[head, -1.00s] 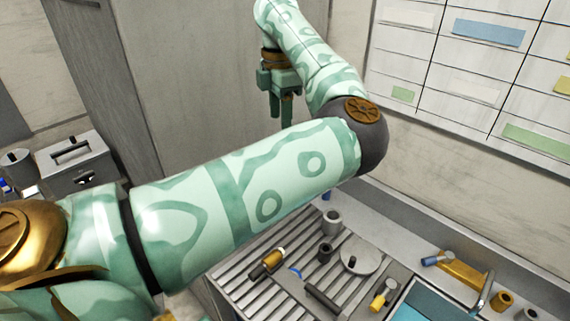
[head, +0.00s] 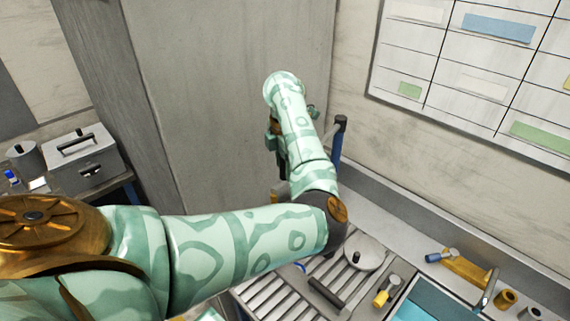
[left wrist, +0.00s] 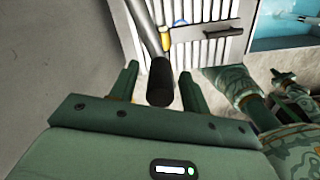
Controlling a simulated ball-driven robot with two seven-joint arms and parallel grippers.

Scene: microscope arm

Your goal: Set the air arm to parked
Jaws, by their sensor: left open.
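A grey rod with a black end (left wrist: 160,84) stands between the fingers of my left gripper (left wrist: 158,76) in the left wrist view. The fingers are open, one on each side of the black end, and I see a gap on both sides. In the head view my left gripper (head: 281,165) is mostly hidden behind my own forearm. Just right of it stands a blue post with a dark top (head: 338,140). I cannot tell whether this post and the rod belong to the same air arm. My right gripper does not show clearly.
A slatted bench top (head: 265,300) lies below, with a round grey disc (head: 364,252), a dark bar handle (head: 326,293) and a yellow-handled piece (head: 385,292). A blue tray (head: 430,300) is at the right. A grey box (head: 88,160) stands at the left. A wall chart hangs behind.

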